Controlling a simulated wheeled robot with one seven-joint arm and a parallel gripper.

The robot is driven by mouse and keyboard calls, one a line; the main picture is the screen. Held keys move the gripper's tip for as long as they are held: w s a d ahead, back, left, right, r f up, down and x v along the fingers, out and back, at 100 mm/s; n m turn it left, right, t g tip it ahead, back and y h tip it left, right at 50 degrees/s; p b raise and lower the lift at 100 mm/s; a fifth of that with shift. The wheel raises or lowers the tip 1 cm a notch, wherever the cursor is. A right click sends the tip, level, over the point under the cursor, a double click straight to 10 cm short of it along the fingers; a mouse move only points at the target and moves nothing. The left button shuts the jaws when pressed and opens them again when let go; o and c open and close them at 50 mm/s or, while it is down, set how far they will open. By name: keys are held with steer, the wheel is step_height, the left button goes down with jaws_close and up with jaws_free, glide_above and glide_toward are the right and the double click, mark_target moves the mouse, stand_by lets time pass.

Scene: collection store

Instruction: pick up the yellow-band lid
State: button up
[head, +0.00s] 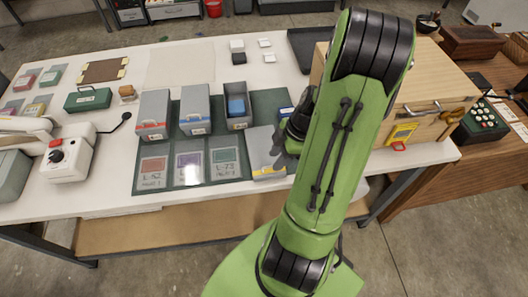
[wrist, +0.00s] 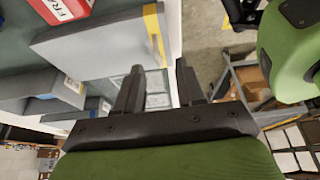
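The yellow-band lid (head: 262,148) is a flat grey piece with a yellow band along its front edge. It lies at the right end of the dark green mat, partly hidden by my gripper.
Flat cards (head: 188,168) lie in front. A wooden cabinet (head: 425,85) stands close on the right.

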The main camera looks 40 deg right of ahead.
mark_target(272, 164)
steer(key=x, duration=0.4)
steer(key=shift+w+a+f, duration=0.1)
steer(key=shift+w+f, duration=0.05)
steer(key=shift+w, duration=0.05)
jaws_close()
